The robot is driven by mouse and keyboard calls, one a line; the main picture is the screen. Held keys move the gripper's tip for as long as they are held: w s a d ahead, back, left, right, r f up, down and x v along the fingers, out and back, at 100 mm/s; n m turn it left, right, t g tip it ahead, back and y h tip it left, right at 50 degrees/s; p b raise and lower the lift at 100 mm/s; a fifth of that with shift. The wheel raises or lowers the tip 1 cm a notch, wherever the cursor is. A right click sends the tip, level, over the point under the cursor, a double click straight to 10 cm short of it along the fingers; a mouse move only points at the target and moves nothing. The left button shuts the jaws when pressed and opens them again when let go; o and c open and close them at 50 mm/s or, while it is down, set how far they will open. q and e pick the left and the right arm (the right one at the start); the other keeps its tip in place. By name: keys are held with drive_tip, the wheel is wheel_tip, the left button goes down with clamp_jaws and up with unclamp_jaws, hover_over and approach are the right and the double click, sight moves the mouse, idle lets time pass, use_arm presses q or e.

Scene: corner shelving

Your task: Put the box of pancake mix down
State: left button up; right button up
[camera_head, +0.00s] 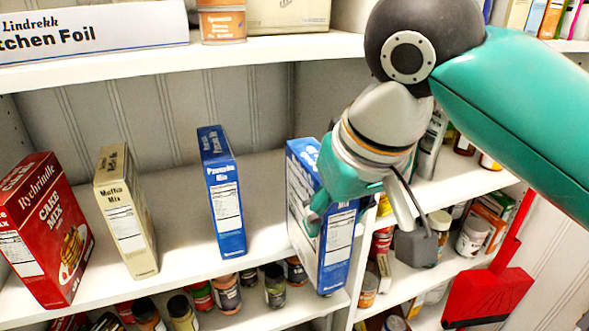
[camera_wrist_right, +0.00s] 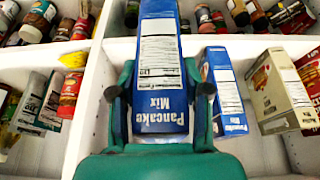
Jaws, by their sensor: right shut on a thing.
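The blue box of pancake mix (camera_head: 338,245) is upright at the right end of the middle shelf (camera_head: 268,190), beside the upright post. Its lower end overlaps the shelf's front edge in the head view; I cannot tell if it touches the shelf. My right gripper (camera_head: 318,200) is shut on this box, a finger on each side. In the right wrist view the box (camera_wrist_right: 160,60) sits between the fingers (camera_wrist_right: 160,90). A second blue pancake mix box (camera_head: 221,190) stands to its left, also seen in the right wrist view (camera_wrist_right: 224,90). My left gripper is not in view.
A tan muffin mix box (camera_head: 126,215) and a red cake mix box (camera_head: 45,230) stand further left. Spice jars (camera_head: 228,295) fill the shelf below. A foil box (camera_head: 90,35) lies above. A red dustpan (camera_head: 490,295) hangs at right. Bare shelf shows between the boxes.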

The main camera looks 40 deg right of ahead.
sight(298, 171)
drive_tip(key=w+d+p, duration=0.1)
drive_tip(key=w, duration=0.3)
drive_tip(key=w+d+p, duration=0.1)
drive_tip(key=w, duration=0.2)
drive_tip(key=w+p, duration=0.1)
drive_tip(key=w, duration=0.3)
drive_tip(key=shift+w+d+f, duration=0.3)
drive_tip(key=shift+w+d, duration=0.05)
drive_tip(key=shift+d, duration=0.05)
drive_tip(key=shift+f, duration=0.1)
drive_tip(key=o, duration=0.9)
drive_tip(key=shift+o, duration=0.2)
